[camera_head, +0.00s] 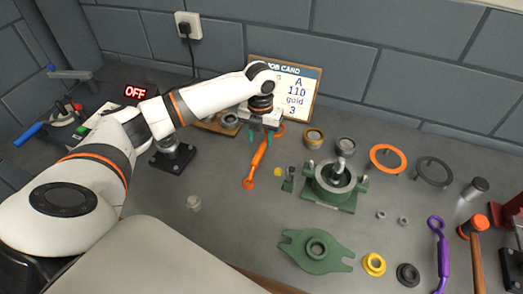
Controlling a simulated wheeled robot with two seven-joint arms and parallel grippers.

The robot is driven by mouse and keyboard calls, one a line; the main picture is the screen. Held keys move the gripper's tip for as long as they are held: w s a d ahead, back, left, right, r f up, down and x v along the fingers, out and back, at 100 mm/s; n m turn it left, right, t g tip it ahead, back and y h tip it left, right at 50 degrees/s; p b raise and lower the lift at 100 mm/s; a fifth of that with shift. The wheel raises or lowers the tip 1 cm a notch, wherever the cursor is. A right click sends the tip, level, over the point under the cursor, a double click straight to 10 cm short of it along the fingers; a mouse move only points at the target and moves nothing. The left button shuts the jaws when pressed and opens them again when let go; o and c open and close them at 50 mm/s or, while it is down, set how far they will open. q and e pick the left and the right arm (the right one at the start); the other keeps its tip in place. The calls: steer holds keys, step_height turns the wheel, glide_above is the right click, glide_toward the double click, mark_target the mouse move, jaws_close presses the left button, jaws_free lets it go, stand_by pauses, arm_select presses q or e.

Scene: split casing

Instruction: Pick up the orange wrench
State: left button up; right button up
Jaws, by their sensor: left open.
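The orange wrench (258,160) lies on the grey workbench, roughly in the middle of the picture. Its lower end points toward the front and its upper end lies under and beside my left gripper. My left gripper (261,136) is open above the wrench's upper part, with its green-tipped fingers pointing down. I cannot tell whether the fingers touch the wrench. My right gripper is not in view.
A green casing (318,199) with a shaft stands to the right, with a green cover plate (296,258) in front. Rings (388,159), a purple wrench (439,250) and a hammer (476,262) lie farther right. A job card (300,88) stands behind. The bench left of the wrench is mostly clear.

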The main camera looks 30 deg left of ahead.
mark_target(261, 147)
arm_select(q)
steer(key=shift+f, duration=0.55)
step_height(261, 147, down, 4)
steer(key=shift+d+f+p, duration=0.15)
steer(key=shift+f+p, duration=0.1)
steer(key=shift+p, duration=0.55)
steer(key=shift+c, duration=0.2)
steer(key=shift+r, duration=0.1)
jaws_close()
